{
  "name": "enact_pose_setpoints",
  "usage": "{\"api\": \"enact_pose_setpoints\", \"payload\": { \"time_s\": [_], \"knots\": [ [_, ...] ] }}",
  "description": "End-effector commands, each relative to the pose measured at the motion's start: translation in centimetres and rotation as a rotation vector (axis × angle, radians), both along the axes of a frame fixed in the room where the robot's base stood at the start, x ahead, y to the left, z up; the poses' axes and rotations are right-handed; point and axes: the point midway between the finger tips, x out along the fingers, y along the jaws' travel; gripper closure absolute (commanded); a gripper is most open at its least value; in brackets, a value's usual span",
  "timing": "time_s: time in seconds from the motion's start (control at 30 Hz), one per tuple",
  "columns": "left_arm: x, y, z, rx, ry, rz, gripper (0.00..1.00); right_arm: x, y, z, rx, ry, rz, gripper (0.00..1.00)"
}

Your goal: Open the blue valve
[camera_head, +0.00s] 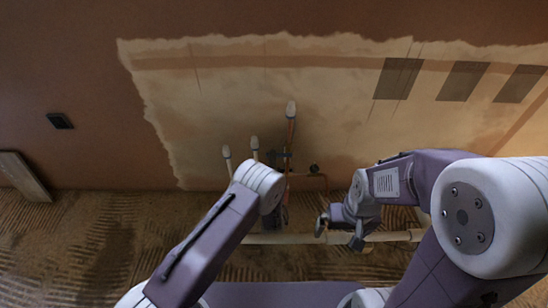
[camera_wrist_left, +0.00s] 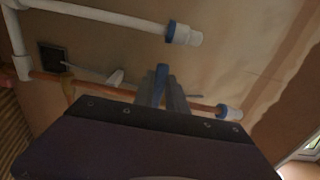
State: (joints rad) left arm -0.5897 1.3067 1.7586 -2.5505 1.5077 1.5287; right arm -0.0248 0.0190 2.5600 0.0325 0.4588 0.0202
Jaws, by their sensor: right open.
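In the left wrist view, the grey fingers of my left gripper (camera_wrist_left: 164,92) reach up toward the wall pipes. A narrow upright blue piece, which looks like the handle of the blue valve (camera_wrist_left: 161,74), shows between the fingertips. I cannot tell whether the fingers press on it. The valve body is hidden behind the gripper. My right gripper (camera_head: 339,234) is open and empty, to the right of the left arm, near a pale horizontal pipe.
A copper pipe (camera_wrist_left: 208,106) runs along the wall behind my left gripper. A white pipe with a blue-collared end (camera_wrist_left: 183,34) stands above it. A horizontal pale pipe (camera_head: 396,237) lies low near my right gripper.

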Motion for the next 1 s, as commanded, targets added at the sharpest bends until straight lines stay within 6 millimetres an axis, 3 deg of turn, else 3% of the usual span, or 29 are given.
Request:
{"api": "enact_pose_setpoints", "payload": {
  "time_s": [0.1, 0.3, 0.4, 0.77, 1.0],
  "knots": [
    [0.0, -0.2, 0.7, 0.062, 0.000, -0.001, 1.00, 0.0, 0.0, 0.7, 0.000, 0.000, 0.000, 0.00],
    [-0.1, -1.2, 3.4, 0.497, 0.000, -0.004, 1.00, 0.0, 0.0, 3.5, 0.000, 0.000, 0.000, 0.00],
    [-0.1, -1.4, 3.9, 0.646, 0.000, -0.005, 1.00, 0.0, 0.0, 4.0, 0.000, 0.000, 0.000, 0.00],
    [-0.1, -1.8, 4.0, 0.747, -0.001, -0.004, 1.00, 0.0, 0.0, 4.1, 0.000, 0.000, 0.000, 0.00],
    [-0.1, -4.3, 5.4, 1.229, -0.001, -0.007, 1.00, 0.0, 0.0, 5.2, 0.000, 0.000, 0.000, 0.00]
  ]
}}
